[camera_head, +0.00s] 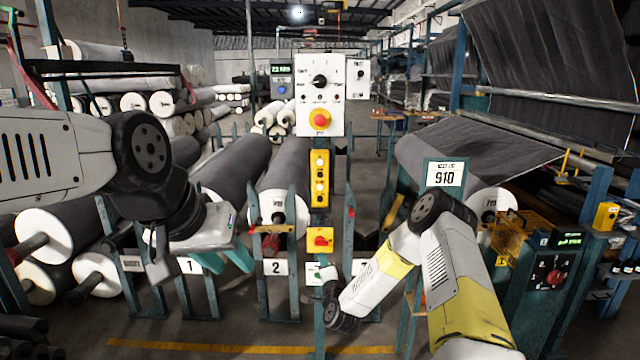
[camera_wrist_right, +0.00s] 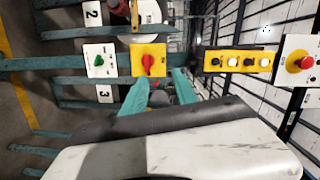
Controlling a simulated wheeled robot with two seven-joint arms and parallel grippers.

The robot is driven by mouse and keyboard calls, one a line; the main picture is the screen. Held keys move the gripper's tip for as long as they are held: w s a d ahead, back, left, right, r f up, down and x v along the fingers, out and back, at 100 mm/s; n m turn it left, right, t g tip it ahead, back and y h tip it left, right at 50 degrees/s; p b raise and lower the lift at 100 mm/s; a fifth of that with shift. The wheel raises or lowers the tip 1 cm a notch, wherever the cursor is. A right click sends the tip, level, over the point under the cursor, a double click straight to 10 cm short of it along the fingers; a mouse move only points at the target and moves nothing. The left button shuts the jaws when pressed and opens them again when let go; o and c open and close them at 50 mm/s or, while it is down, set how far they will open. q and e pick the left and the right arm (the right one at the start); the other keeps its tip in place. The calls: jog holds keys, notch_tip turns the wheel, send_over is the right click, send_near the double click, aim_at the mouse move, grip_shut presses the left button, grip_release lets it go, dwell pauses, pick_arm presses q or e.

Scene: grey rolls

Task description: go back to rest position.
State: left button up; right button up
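My left gripper (camera_head: 224,260) hangs at the left in the head view, below my dark wrist. Its two teal fingers are apart with nothing visible between them. My right arm comes from the lower right and bends down to the control post. In the right wrist view, my right gripper (camera_wrist_right: 160,92) shows two teal fingers apart, close to the yellow box with a red knob (camera_wrist_right: 150,62). No held thing shows between them. I cannot tell whether they touch the box. In the head view the right fingertips are not clear. The same yellow box (camera_head: 320,240) is on the post.
The post carries a white panel with a red button (camera_head: 320,95), a yellow button box (camera_head: 319,178) and a green-knob switch (camera_wrist_right: 99,60). Grey rolls (camera_head: 285,170) lie on stands behind.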

notch_tip(320, 180, up, 13)
jog(key=n+g+y, duration=0.2)
jog(key=n+g, duration=0.1)
jog(key=n, duration=0.4)
jog(key=s+d+r+n+g+h, duration=0.1)
jog(key=s+d+r+n+g, duration=0.3)
jog(key=s+r, duration=0.55)
jog(key=s+d+r+n+g, duration=0.1)
jog(key=s+d+r, duration=0.2)
jog(key=s, duration=0.7)
jog(key=s+d+r+n+g+h, duration=0.1)
jog(key=s+d+r, duration=0.2)
jog(key=s, duration=0.8)
jog(key=s+d+r+n+g, duration=0.1)
jog(key=s+d+r, duration=0.1)
jog(key=s, duration=0.9)
jog(key=shift+d+r+g+h, duration=0.3)
jog(key=shift+d+r+h, duration=0.1)
jog(key=shift+d, duration=0.05)
